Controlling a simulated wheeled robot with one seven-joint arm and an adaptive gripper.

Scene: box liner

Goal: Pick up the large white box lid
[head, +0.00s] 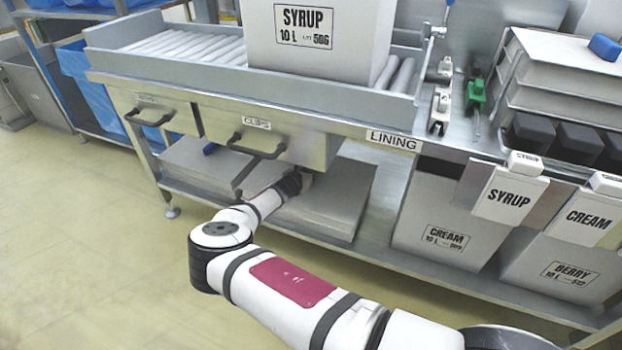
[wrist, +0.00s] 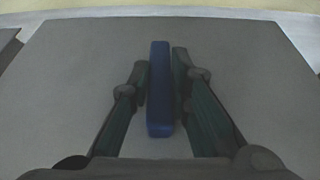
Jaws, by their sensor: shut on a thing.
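The large white box lid (wrist: 260,75) looks grey in the wrist view and fills most of it. A dark blue bar-shaped handle (wrist: 158,95) stands up from its middle. My gripper (wrist: 161,72) has one finger on each side of the handle and is shut on it. In the head view my arm reaches under the drawers to the pale lid (head: 338,195) on the lower shelf. The handle and fingertips are hidden there.
The drawer marked CLIPS (head: 257,148) hangs close above my gripper. A CREAM box (head: 447,225) stands to the right. The floor in front is clear.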

